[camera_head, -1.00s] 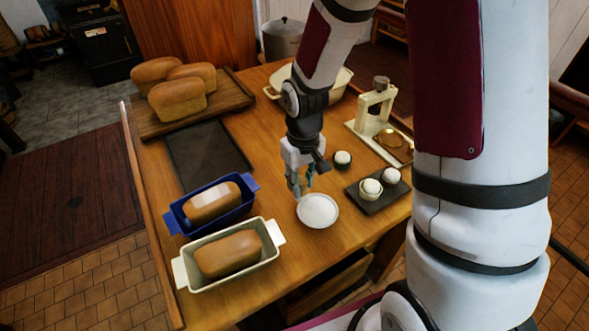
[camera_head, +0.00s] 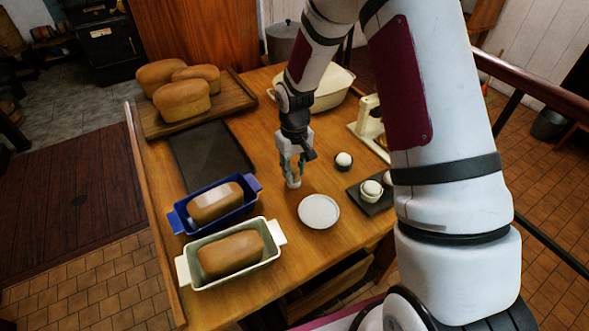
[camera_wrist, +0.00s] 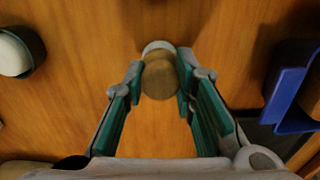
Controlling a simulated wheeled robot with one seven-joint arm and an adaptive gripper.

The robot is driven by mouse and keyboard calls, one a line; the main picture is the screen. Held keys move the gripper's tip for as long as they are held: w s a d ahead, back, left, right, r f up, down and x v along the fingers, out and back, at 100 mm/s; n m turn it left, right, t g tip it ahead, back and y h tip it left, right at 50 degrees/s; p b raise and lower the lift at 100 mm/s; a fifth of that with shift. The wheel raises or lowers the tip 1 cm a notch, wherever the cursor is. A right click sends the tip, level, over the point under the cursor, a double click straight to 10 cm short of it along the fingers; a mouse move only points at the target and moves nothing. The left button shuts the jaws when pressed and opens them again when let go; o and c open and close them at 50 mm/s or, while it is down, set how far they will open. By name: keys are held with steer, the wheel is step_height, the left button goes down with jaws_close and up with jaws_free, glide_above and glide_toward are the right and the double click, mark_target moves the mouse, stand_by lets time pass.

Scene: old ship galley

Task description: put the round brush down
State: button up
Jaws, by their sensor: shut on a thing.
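The round brush (camera_wrist: 160,80) has a brown wooden knob with a pale rim showing beyond it in the wrist view. My gripper (camera_wrist: 161,72) is shut on it, one finger on each side of the knob. In the head view the brush (camera_head: 294,182) shows small and pale below my gripper (camera_head: 294,168), over bare table (camera_head: 262,190). It looks upright and close to the wood. I cannot tell whether it touches the table. A shallow white dish (camera_head: 319,211) is just in front and to the right, apart from the brush.
A blue loaf pan (camera_head: 176,222) and a white loaf pan (camera_head: 275,236) hold loaves at the left. Behind are a dark flat tray (camera_head: 210,152) and a board (camera_head: 160,129) with three loaves. An egg in a dark cup (camera_head: 343,163) stands to the right.

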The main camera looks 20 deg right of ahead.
mark_target(295, 169)
steer(key=o, duration=1)
steer(key=shift+f, duration=0.15)
step_height(295, 169, up, 12)
steer(key=b, duration=0.1)
steer(key=s+r+m+t, duration=0.1)
steer(key=s+r+t, duration=0.2)
steer(key=s+r, duration=1)
steer(key=s+r+t, duration=0.1)
steer(key=s+r, duration=0.2)
steer(key=s, duration=0.3)
steer(key=s+r+m+t, duration=0.1)
steer(key=s+r, duration=0.2)
steer(key=s, duration=0.3)
steer(key=shift+s+r, duration=0.15)
steer(key=shift+r, duration=0.2)
